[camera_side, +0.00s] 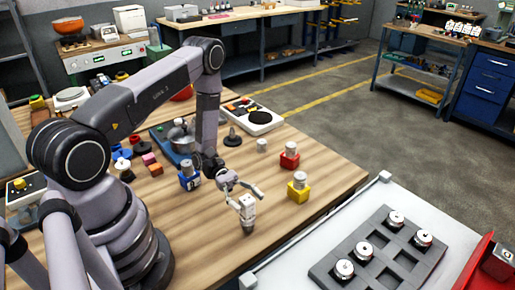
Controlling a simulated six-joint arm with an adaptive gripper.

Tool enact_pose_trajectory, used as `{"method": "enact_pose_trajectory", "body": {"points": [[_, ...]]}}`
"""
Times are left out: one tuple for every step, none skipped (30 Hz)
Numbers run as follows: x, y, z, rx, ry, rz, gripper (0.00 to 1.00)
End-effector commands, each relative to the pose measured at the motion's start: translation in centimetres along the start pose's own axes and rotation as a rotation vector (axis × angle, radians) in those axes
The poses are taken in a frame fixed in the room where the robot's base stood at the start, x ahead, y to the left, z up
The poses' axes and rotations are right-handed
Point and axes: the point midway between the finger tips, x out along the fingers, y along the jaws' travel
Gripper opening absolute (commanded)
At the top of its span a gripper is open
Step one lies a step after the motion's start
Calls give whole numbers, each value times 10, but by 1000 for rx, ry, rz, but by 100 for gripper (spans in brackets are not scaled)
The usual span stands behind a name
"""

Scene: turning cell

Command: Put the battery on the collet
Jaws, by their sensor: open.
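My gripper (240,186) is open above the wooden table, its fingers spread over an upright pale piece (247,211) with dark bands and a narrow dark foot. This piece looks like the collet, but it is too small to be sure. I cannot tell whether its upper part is a separate battery or whether the fingers touch it. A short pale cylinder (262,145) stands on the table farther back. Similar pale cylinders stand on a red block (290,160), a yellow block (298,192) and a blue block (188,183). Which one is the battery is unclear.
A grey tray (352,283) with several round metal parts lies on a white surface at front right, near a red box (492,262). A pot (181,136), a white panel with a black disc (252,118) and small coloured blocks crowd the table's back and left.

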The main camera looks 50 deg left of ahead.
Motion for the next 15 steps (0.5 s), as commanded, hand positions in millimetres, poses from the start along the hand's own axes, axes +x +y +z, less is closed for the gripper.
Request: {"method": "enact_pose_trajectory", "body": {"points": [[0,0,0,0,0,0,57],[0,0,0,0,0,0,57],[0,0,0,0,0,0,57],[0,0,1,0,0,0,57],[0,0,2,0,0,0,57],[0,0,4,1,0,0,57],[-4,1,3,2,0,2,57],[-7,1,3,2,0,3,57],[-13,1,3,1,0,4,57],[-18,1,3,2,0,5,57],[-24,1,3,4,0,5,57],[-33,1,3,2,1,6,57],[-40,1,3,4,1,7,57],[-47,1,3,5,0,6,57],[-56,1,3,4,0,7,57]]}}
